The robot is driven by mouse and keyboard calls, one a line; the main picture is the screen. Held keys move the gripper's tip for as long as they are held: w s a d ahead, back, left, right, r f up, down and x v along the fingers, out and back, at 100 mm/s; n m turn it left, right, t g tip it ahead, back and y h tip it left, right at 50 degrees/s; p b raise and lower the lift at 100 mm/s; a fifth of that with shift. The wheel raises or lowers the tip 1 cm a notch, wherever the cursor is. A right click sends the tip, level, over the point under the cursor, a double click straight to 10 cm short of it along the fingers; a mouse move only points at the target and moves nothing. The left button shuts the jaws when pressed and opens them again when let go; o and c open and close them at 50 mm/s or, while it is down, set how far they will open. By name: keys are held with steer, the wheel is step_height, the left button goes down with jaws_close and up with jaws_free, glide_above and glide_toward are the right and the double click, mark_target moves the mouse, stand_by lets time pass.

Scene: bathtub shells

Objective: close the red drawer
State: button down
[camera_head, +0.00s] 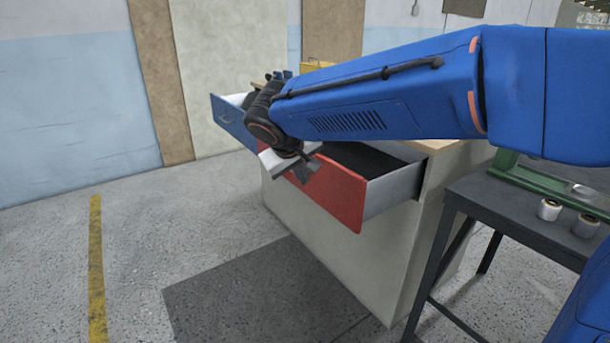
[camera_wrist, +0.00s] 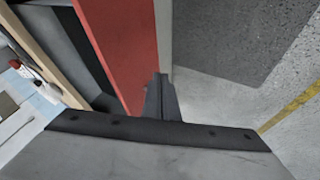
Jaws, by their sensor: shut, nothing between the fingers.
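The red drawer (camera_head: 338,195) stands pulled out from the pale cabinet, and its dark inside and grey side wall show. Its red front also shows in the wrist view (camera_wrist: 124,40), running up from the fingers. My gripper (camera_head: 305,180) is shut and empty, in front of the left part of the red front. In the wrist view the closed fingers (camera_wrist: 160,98) are at the edge of the red front. I cannot tell whether they touch it. My arm hides the drawer's back left part and the cabinet top.
A blue drawer (camera_head: 235,122) also stands open to the left of my gripper. The floor in front of the cabinet is clear, with a dark mat (camera_head: 245,300).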

steer(key=shift+w+d+f, duration=0.8)
steer(key=shift+w+f, duration=0.2)
steer(key=shift+w, duration=0.1)
steer(key=shift+w+d+f, duration=0.75)
steer(key=shift+w+f, duration=0.3)
steer(key=shift+w+d+f, duration=0.8)
steer(key=shift+w+f, duration=0.2)
steer(key=shift+w, duration=0.1)
steer(key=shift+w+d, duration=0.1)
steer(key=shift+d, duration=0.05)
steer(key=w+d, duration=0.4)
steer(key=d, duration=0.3)
steer(key=w+d, duration=0.5)
steer(key=d, duration=0.2)
steer(key=w+d, duration=0.5)
steer(key=d, duration=0.2)
steer(key=shift+w+d, duration=0.1)
steer(key=shift+w, duration=0.05)
steer(key=shift+w+d+r, duration=0.1)
steer(key=shift+w+d, duration=0.25)
steer(key=shift+d, duration=0.15)
steer(key=shift+r, duration=0.1)
